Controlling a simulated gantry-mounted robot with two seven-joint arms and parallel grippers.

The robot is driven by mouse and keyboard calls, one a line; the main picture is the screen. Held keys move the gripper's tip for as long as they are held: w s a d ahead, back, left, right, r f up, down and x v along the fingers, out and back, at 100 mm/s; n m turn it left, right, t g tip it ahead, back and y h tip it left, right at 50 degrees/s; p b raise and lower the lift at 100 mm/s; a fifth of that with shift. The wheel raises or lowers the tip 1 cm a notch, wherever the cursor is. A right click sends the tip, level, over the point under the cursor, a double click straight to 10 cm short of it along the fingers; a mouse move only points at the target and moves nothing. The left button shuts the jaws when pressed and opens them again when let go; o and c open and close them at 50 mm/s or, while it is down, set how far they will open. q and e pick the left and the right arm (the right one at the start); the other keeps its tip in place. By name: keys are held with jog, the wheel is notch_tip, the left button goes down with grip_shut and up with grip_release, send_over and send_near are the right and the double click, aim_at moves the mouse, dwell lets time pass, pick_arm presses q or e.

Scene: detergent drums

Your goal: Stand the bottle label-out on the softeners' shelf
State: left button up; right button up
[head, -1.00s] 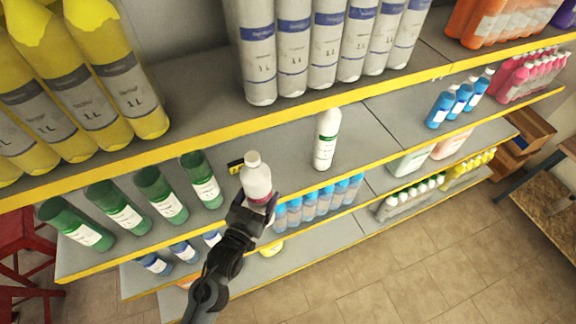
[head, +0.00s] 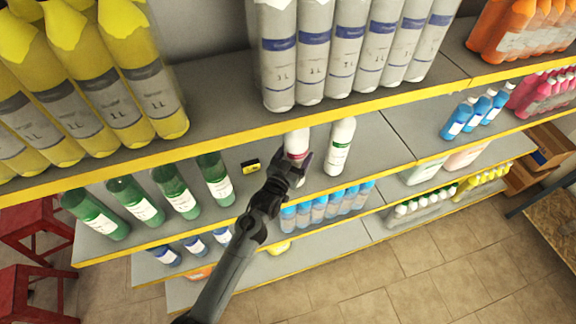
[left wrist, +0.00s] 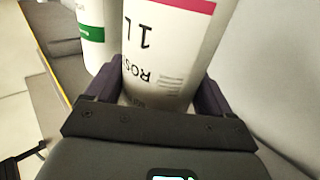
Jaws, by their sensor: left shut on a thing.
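The white bottle (head: 297,141) with a red-pink label band is in my left gripper (head: 290,168), over the middle shelf. The upper shelf's edge hides its top. In the left wrist view the bottle (left wrist: 165,45) stands between the two dark fingers, its printed side with "1L" facing the camera. I cannot tell whether its base touches the shelf. A white bottle with a green label (head: 340,147) stands on that shelf just right of it; it also shows in the left wrist view (left wrist: 92,30), close beside the held one. My right gripper is not in view.
Green bottles (head: 175,190) stand left on the same shelf (head: 380,150). A small yellow-black object (head: 250,165) lies between them and the held bottle. Grey-white bottles (head: 310,60) stand on the shelf above. Free shelf lies right of the green-label bottle, before blue bottles (head: 470,112).

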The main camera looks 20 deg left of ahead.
pick_arm(q)
jog(key=shift+w+f+p, duration=0.15)
jog(key=shift+w+f, duration=0.4)
jog(key=shift+f, duration=0.2)
jog(key=shift+w+f+p, duration=0.15)
jog(key=shift+w+f, duration=0.35)
jog(key=shift+f, duration=0.45)
jog(key=o, duration=1.8)
jog(key=shift+f, duration=0.15)
jog(key=shift+s, duration=0.15)
